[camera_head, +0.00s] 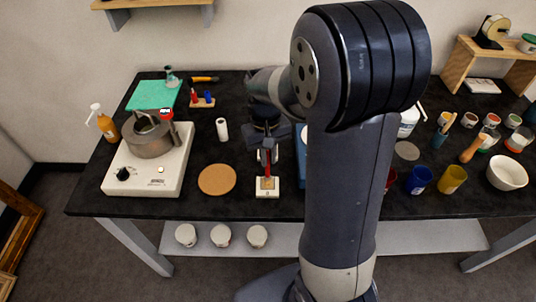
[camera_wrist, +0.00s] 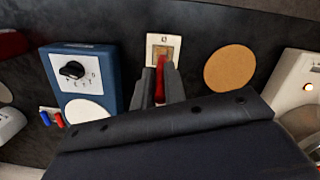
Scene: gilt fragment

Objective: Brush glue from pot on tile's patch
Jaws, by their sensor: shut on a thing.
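The white tile (camera_head: 267,193) lies near the table's front edge with a square tan-brown patch in its middle; it also shows at the top of the wrist view (camera_wrist: 176,41). My gripper (camera_head: 268,156) is shut on a red-handled brush (camera_head: 268,168), which points down at the patch. In the wrist view the red brush (camera_wrist: 160,75) shows between the fingers and its end overlaps the patch's near edge. I cannot tell if the bristles touch. A metal pot (camera_head: 150,140) stands on the white hot plate at left; its contents are not clear.
The white hot plate (camera_head: 150,178) and a round cork mat (camera_head: 217,180) lie left of the tile. A blue device with a dial (camera_wrist: 85,75) stands close on the other side. Cups, a bowl (camera_head: 507,173) and brushes fill the right, partly behind my arm.

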